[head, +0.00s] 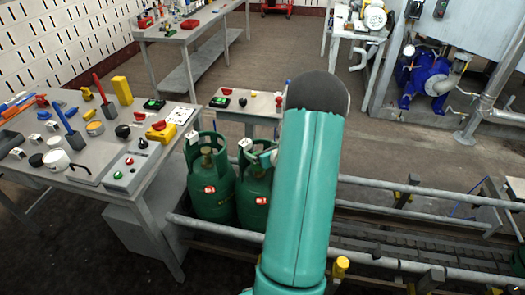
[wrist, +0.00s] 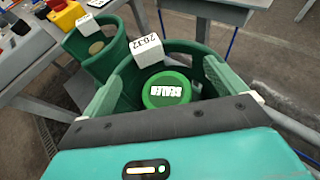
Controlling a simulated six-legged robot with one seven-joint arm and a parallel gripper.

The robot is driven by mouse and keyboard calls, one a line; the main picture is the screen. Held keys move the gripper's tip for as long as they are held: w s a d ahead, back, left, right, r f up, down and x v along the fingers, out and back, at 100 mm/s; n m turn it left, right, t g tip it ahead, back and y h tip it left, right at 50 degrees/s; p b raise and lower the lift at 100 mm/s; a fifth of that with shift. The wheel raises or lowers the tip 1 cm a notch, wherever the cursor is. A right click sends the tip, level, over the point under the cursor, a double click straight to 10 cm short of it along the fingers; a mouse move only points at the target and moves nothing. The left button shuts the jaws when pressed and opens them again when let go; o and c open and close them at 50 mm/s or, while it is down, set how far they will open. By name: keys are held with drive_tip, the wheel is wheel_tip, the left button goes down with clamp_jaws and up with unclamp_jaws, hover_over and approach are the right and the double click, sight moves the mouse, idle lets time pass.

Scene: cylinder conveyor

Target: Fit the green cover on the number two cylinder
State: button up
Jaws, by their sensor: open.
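Two green gas cylinders stand side by side, a left one (head: 210,190) and a right one (head: 252,197). The round green cover (wrist: 166,93), lettered "SEALED", lies inside the collar of the right cylinder, over where its valve would be. I cannot tell how firmly it is seated. A white tag (wrist: 146,50) reading 7032 is on this collar. The left cylinder's brass valve (wrist: 97,47) is bare. My gripper (wrist: 168,88) is open above the right cylinder, its fingers on either side of the cover and apart from it. My arm hides part of that cylinder in the head view.
A cluttered workbench (head: 88,173) with tools and a control box (head: 130,167) stands left of the cylinders. Conveyor rails (head: 420,190) run past them to the right. A small table (head: 245,112) stands just behind. Open floor lies farther back.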

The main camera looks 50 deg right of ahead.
drive_tip(key=v, duration=1.3)
drive_tip(key=shift+s+a+r, duration=0.15)
drive_tip(key=shift+s, duration=0.2)
drive_tip(key=w+a+r+n+g+y, duration=0.1)
drive_tip(key=w+a+r+n+y, duration=0.25)
drive_tip(key=a+n, duration=0.4)
drive_tip(key=w+a+r+n+g+y, duration=0.1)
drive_tip(key=w+a+r+n+y, duration=0.25)
drive_tip(key=a, duration=0.65)
drive_tip(key=w+a+r+n+g+y, duration=0.1)
drive_tip(key=w+a+r+n+y, duration=0.25)
drive_tip(key=a+n, duration=0.45)
drive_tip(key=s+a+r+n+g+h, duration=0.2)
drive_tip(key=s+a+r+n, duration=0.3)
drive_tip(key=a+n, duration=0.4)
drive_tip(key=s+a+r+n+g+h, duration=0.2)
drive_tip(key=s+a+n, duration=0.4)
drive_tip(key=a+n, duration=0.3)
wheel_tip(320, 180, up, 3)
drive_tip(key=n+h, duration=0.1)
drive_tip(key=n, duration=0.2)
drive_tip(key=shift+s+h, duration=0.2)
drive_tip(key=shift+h, duration=0.15)
